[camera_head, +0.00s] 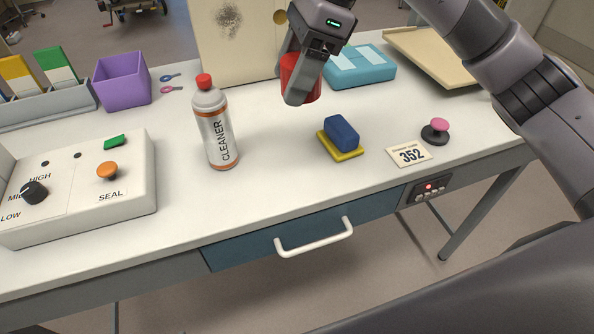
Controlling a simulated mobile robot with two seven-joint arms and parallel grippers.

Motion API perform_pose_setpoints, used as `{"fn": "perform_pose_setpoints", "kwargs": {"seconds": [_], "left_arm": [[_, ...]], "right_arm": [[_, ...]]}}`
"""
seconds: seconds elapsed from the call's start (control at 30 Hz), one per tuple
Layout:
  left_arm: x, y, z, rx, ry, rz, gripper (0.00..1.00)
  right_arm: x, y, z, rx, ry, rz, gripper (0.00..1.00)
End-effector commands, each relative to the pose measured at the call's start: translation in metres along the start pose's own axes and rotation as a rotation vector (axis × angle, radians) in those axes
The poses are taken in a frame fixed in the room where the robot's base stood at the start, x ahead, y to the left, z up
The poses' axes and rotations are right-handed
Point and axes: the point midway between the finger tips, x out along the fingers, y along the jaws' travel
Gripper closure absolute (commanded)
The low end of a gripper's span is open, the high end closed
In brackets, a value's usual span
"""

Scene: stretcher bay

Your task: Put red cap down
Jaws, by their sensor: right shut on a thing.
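My right gripper (303,88) is shut on the red cap (300,75) and holds it above the back middle of the table. The gripper's fingers partly hide the cap. The silver cleaner can (219,140) stands upright to the left of the gripper, with a small red nozzle (204,81) showing on top. The white table (270,190) has clear surface below the gripper and to the right of the can. My left gripper is not in view.
A teal box (360,68) is behind the gripper.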

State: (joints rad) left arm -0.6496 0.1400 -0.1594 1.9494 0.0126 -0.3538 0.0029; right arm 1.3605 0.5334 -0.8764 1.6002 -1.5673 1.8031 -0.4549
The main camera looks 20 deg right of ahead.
Motion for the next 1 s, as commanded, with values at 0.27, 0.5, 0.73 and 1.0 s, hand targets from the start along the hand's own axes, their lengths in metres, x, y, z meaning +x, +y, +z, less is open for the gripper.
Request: {"fn": "perform_pose_setpoints", "kwargs": {"seconds": [0.27, 0.5, 0.73, 1.0], "left_arm": [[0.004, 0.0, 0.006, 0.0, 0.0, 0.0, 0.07], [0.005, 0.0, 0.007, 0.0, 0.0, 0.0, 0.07], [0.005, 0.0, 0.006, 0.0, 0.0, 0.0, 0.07], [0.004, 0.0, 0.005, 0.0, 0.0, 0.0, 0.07]], "right_arm": [[-0.022, -0.004, 0.014, 0.296, 0.0, -0.125, 0.75], [-0.022, -0.005, 0.014, 0.396, 0.003, -0.162, 0.75], [0.026, -0.004, -0.007, 0.4, 0.005, -0.158, 0.75], [0.089, -0.004, -0.033, 0.4, 0.004, -0.158, 0.75]]}}
